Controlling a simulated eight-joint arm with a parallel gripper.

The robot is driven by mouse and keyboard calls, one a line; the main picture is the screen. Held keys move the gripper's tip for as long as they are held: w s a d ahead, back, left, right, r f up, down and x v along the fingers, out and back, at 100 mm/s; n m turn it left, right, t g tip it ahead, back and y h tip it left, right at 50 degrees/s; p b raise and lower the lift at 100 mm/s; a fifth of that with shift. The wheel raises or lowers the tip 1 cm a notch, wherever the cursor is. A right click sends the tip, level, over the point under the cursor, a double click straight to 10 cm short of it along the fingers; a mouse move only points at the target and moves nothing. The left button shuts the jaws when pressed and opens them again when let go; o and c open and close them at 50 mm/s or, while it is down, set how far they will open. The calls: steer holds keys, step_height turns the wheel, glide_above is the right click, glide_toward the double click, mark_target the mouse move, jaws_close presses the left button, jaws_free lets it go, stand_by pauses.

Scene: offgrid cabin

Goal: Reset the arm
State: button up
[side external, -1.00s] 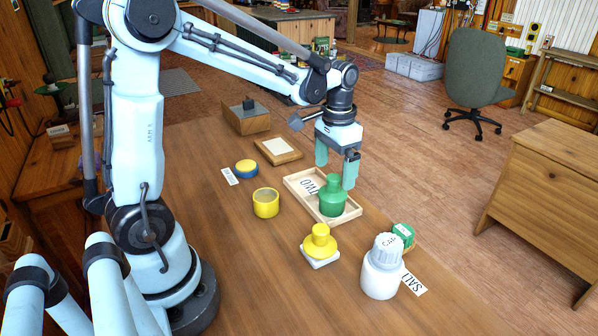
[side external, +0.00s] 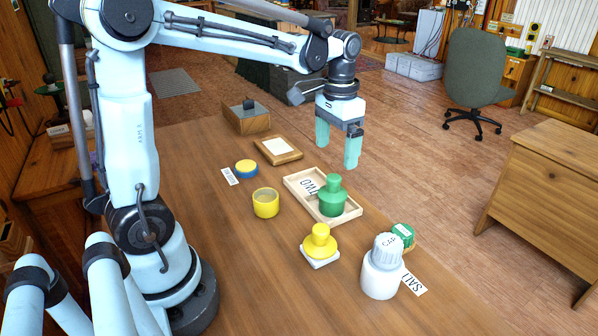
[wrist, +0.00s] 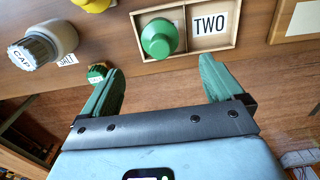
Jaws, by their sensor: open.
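My gripper (side external: 338,154) is open and empty, with two green fingers pointing down. It is raised above the far edge of the table, behind the wooden tray. In the wrist view my gripper (wrist: 160,85) shows its fingers spread apart with nothing between them. A green knobbed piece (side external: 333,197) stands upright in one compartment of the wooden tray (side external: 291,182); the other compartment holds a TWO label (side external: 310,186). The green piece also shows in the wrist view (wrist: 159,38), apart from the fingers.

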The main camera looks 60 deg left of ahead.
stand_by(0.3)
steer(key=s+d+f+t, duration=0.1)
steer(key=s+d+t, duration=0.6)
steer(key=s, duration=0.1)
steer(key=shift+s, duration=0.35)
